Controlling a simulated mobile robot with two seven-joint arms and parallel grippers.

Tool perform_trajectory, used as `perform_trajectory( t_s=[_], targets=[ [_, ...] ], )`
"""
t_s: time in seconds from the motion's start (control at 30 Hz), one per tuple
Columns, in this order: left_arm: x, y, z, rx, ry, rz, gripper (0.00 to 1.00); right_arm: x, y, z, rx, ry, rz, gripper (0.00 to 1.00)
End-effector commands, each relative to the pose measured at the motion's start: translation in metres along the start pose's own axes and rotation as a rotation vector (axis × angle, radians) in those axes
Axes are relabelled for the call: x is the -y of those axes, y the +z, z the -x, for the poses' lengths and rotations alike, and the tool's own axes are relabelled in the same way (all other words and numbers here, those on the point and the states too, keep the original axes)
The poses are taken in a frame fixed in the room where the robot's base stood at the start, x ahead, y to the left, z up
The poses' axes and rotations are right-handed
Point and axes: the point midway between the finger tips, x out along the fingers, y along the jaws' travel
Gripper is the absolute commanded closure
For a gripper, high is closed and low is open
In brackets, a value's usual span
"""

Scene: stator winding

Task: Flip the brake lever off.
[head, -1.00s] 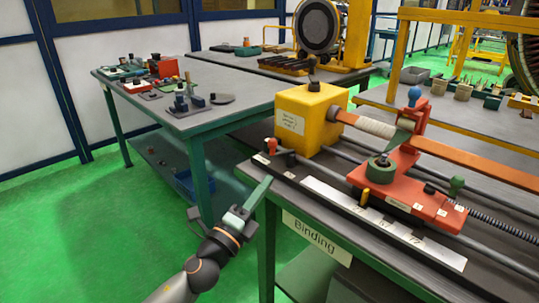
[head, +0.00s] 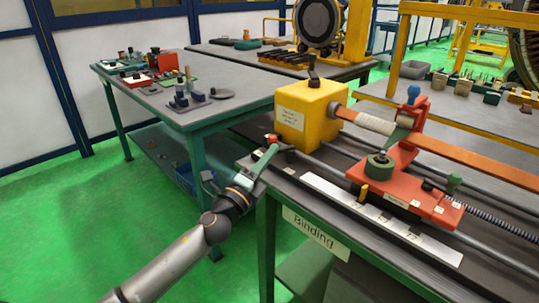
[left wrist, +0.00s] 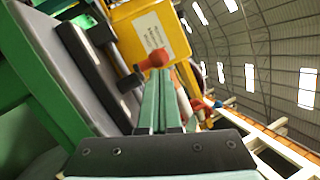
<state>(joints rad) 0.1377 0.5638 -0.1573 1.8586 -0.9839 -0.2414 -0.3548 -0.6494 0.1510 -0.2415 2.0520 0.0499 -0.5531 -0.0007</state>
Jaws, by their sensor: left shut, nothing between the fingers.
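A small lever with a red-orange knob (head: 271,138) stands at the left front end of the binding bench, just left of the yellow box (head: 296,122). My left gripper (head: 272,152) is shut and empty, its fingertips right at this lever in the head view. In the left wrist view the red knob (left wrist: 153,56) shows just beyond the tips of the closed green fingers (left wrist: 162,80). I cannot tell whether they touch. A black lever (head: 313,76) sits on top of the yellow box. My right gripper is not in view.
A red carriage (head: 432,207) with a green roller sits on the bench rails to the right. A white scale strip (head: 335,195) lies along the bench front. A side table (head: 235,80) with small parts stands behind on the left. Green floor is clear at left.

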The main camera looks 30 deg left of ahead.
Motion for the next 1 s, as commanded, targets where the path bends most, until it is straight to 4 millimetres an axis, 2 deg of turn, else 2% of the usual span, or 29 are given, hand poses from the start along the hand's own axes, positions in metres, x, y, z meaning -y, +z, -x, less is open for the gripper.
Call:
perform_trajectory(
  t_s=[0.53,1.0],
  targets=[
    [-0.002,0.004,-0.001,0.000,0.000,-0.001,1.00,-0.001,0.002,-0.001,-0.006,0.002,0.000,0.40],
    [-0.006,0.012,-0.002,-0.021,-0.007,0.002,1.00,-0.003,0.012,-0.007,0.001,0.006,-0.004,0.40]
  ],
)
